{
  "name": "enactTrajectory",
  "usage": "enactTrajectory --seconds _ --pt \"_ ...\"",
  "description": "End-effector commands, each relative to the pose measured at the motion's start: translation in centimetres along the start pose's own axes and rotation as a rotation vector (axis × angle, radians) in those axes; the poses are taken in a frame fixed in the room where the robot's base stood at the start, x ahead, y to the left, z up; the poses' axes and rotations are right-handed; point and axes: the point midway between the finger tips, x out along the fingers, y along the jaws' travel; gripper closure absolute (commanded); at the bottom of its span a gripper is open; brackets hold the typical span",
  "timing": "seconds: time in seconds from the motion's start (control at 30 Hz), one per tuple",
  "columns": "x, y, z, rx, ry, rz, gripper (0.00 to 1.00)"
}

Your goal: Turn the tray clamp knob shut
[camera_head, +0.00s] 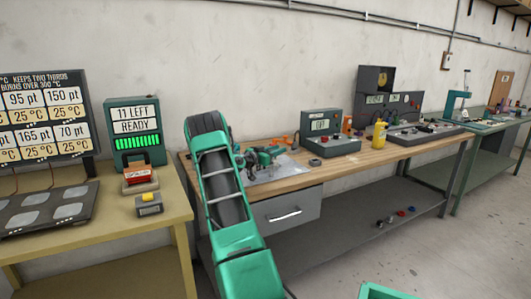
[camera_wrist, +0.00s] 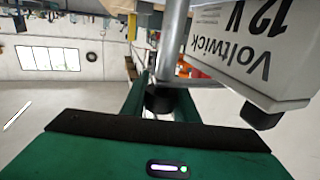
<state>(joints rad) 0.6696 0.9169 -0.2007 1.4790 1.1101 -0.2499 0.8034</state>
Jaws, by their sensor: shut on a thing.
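In the wrist view, the two green fingers of my gripper (camera_wrist: 160,105) stand either side of a small black knob (camera_wrist: 158,99) at the end of a grey metal rod (camera_wrist: 172,45). The gripper looks shut on this knob, which seems to be the tray clamp knob. Part of the knob is hidden by my gripper's front edge. A pale battery (camera_wrist: 245,55) marked Voltwick 12 V, its lettering upside down, sits right beside the rod. In the head view my arm hides my gripper, the knob and the battery. How far the knob is turned cannot be told.
A second black piece (camera_wrist: 262,116) juts from the battery close to my gripper. In the head view a wooden workbench (camera_head: 345,163) with a drawer (camera_head: 285,215) lies behind and right of my arm. A yellow table (camera_head: 110,235) stands left. Open floor shows at the lower right.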

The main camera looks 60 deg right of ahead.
Motion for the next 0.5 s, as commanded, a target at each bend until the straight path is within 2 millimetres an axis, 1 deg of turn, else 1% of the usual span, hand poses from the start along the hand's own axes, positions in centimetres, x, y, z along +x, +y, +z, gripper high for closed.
enactTrajectory --seconds 0.03,0.2,0.5 --pt "-0.02 -0.24 -0.22 0.004 0.005 0.014 1.00" --pt "-0.13 -0.09 -0.22 0.007 0.003 0.054 1.00" --pt "-0.15 -0.09 -0.27 0.008 0.003 0.056 1.00"
